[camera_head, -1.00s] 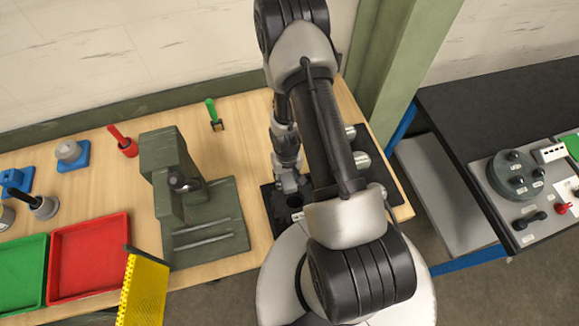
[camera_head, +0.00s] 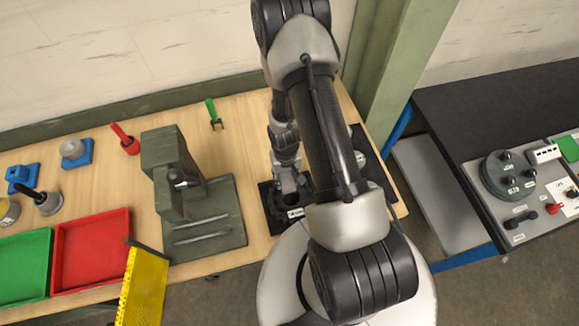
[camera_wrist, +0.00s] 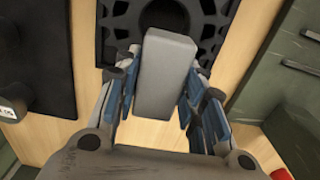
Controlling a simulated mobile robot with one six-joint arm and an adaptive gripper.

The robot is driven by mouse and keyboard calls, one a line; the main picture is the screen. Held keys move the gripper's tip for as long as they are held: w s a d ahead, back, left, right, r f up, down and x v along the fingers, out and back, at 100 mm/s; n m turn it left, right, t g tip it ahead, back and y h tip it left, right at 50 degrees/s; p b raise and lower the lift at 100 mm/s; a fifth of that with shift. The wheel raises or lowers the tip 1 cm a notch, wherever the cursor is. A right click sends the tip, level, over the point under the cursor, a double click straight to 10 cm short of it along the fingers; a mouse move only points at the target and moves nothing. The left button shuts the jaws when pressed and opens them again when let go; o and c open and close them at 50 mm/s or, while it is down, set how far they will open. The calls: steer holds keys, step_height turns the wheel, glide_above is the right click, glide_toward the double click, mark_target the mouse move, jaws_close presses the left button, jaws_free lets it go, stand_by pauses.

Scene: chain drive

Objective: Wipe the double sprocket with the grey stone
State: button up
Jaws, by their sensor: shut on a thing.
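My gripper (camera_wrist: 165,68) is shut on the grey stone (camera_wrist: 166,78), a plain rectangular block held between the blue-padded fingers in the wrist view. Beyond the stone's far end is a black part with a dark round centre and several cut-outs around it (camera_wrist: 104,28); I cannot tell whether it holds or includes the double sprocket. Whether the stone touches it is unclear. In the head view my gripper (camera_head: 290,183) is small, above a black labelled tray (camera_head: 272,222) on the wooden bench, and the stone cannot be made out.
A green-grey machine (camera_head: 170,160) stands left of the black tray. A second black tray (camera_head: 385,190) is partly hidden behind my arm on the right. Red (camera_head: 92,250) and green (camera_head: 22,268) bins and a yellow panel (camera_head: 143,290) are at the left front.

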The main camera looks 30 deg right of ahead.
steer(key=shift+r+p, duration=1.55)
steer(key=shift+r, duration=0.7)
steer(key=shift+w+f+b, duration=0.15)
steer(key=shift+b, duration=0.15)
steer(key=shift+w+a+f+b, duration=0.15)
steer(key=shift+w+b, duration=0.15)
steer(key=shift+b, duration=0.3)
steer(key=w+a+r+n+b, duration=0.1)
steer(key=w+a+n+b, duration=0.2)
steer(key=b, duration=1.8)
steer(key=shift+w+a+r, duration=0.2)
steer(key=shift+w+a, duration=0.9)
steer(key=shift+a, duration=1.65)
